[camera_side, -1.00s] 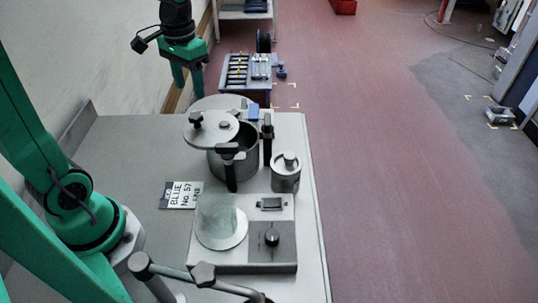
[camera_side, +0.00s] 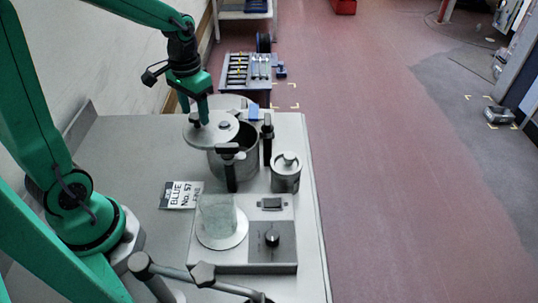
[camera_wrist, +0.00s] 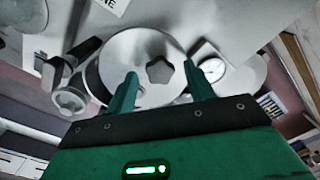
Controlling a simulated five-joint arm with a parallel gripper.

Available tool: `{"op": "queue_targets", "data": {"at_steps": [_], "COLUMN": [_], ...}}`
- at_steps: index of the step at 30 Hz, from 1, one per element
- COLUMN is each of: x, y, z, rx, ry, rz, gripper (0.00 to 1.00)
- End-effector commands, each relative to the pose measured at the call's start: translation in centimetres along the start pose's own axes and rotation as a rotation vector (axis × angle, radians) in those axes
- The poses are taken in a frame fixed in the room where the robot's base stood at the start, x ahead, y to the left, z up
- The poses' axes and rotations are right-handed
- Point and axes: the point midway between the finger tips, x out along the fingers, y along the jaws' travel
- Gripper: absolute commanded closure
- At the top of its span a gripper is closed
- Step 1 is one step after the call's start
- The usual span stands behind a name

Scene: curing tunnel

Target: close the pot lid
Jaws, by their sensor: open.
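The round grey pot lid (camera_side: 217,137) sits tilted off to the left of the grey pot (camera_side: 230,166), leaving part of the pot's mouth uncovered in the side view. My gripper (camera_side: 201,118) is over the left part of the lid, and its fingers hide the lid's outer knob there. In the wrist view the lid (camera_wrist: 110,60) fills the middle, with a dark star-shaped knob (camera_wrist: 159,72) between the two green fingers of my gripper (camera_wrist: 162,82). The fingers are apart, and I cannot tell whether they touch the knob.
A small lidded canister (camera_side: 285,180) stands right of the pot. A grey unit with a black dial (camera_side: 272,239) and a round plate bearing a translucent beaker (camera_side: 216,216) are in front. A label card (camera_side: 180,195) lies to the left. Black clamp handles stand close around the pot.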

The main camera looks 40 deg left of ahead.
Motion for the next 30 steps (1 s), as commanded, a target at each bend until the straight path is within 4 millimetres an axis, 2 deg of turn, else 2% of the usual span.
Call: {"op": "queue_targets", "data": {"at_steps": [10, 18, 30], "x": [0.32, 0.30, 0.26], "y": [0.00, 0.00, 0.35], "z": [0.01, 0.01, 0.08], "rx": [0.000, 0.000, -0.029], "ry": [-0.001, 0.000, 0.000], "rz": [0.000, 0.000, 0.000], "gripper": [0.47, 1.00, 1.00]}}
